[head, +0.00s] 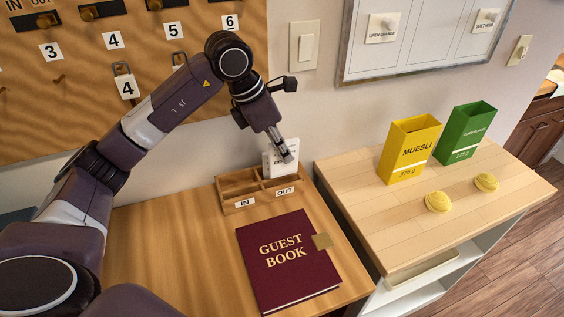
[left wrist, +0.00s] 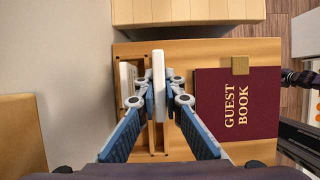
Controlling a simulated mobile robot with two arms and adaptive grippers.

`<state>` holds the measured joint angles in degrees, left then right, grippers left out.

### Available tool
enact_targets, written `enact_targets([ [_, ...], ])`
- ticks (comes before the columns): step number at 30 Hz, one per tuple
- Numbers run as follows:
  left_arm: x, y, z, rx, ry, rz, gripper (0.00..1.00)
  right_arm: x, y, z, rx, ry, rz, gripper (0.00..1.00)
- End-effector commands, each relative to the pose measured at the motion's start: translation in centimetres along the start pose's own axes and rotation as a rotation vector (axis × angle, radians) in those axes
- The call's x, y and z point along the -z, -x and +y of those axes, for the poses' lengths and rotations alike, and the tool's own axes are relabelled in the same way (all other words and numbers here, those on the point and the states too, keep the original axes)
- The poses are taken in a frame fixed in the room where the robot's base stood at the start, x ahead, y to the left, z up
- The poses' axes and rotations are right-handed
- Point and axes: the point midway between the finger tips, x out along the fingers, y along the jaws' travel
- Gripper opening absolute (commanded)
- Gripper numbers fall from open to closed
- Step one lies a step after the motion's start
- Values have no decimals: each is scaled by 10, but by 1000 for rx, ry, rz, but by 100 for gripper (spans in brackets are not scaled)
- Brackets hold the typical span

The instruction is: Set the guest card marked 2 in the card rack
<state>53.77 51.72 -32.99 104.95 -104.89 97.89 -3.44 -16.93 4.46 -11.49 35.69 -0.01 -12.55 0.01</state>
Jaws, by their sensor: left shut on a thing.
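My left gripper (head: 285,152) is over the right part of the wooden card rack (head: 232,188), shut on a white card. In the left wrist view that card (left wrist: 159,85) is edge-on between the fingertips, above the rack (left wrist: 157,149). In the head view, white card surface (head: 269,163) shows beside the fingers at the OUT side. Another white card (left wrist: 127,85) shows left of the held one in the wrist view. The card's number is not readable, and whether it touches the rack floor is hidden. A dark tip (left wrist: 298,78) at the wrist view's right edge looks like my right gripper.
The maroon guest book (head: 287,260) lies in front of the rack on the wooden desk (head: 160,255). To the right, a lighter counter (head: 420,230) holds a yellow muesli box (head: 410,150), a green box (head: 465,135) and two yellow round things (head: 438,202). A pegboard (head: 210,70) stands behind.

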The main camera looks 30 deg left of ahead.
Motion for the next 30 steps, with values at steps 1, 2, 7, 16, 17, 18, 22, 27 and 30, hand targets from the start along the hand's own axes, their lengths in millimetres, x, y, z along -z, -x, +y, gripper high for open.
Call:
enact_targets([
  [1,-1,3,10,2,5,0,0,0,8,1,-1,0,-2,30],
  [2,-1,3,16,1,4,0,0,-1,9,1,-1,0,-3,30],
  [7,10,-22,11,2,0,1,0,-4,12,2,-2,1,-7,30],
  [16,22,-53,10,4,1,2,0,-4,24,2,-2,1,-10,30],
  [17,24,-56,10,4,1,2,0,-4,24,2,-2,1,-10,30],
  [18,25,-60,11,2,0,0,0,-4,25,2,-2,1,-10,30],
  [22,27,-65,11,1,-1,-1,0,-4,25,2,-2,0,-10,30],
  [27,26,-65,11,0,-1,-1,0,-5,24,2,-2,0,-10,30],
  [30,28,-69,11,0,-1,-1,0,-5,20,2,-2,0,-10,30],
])
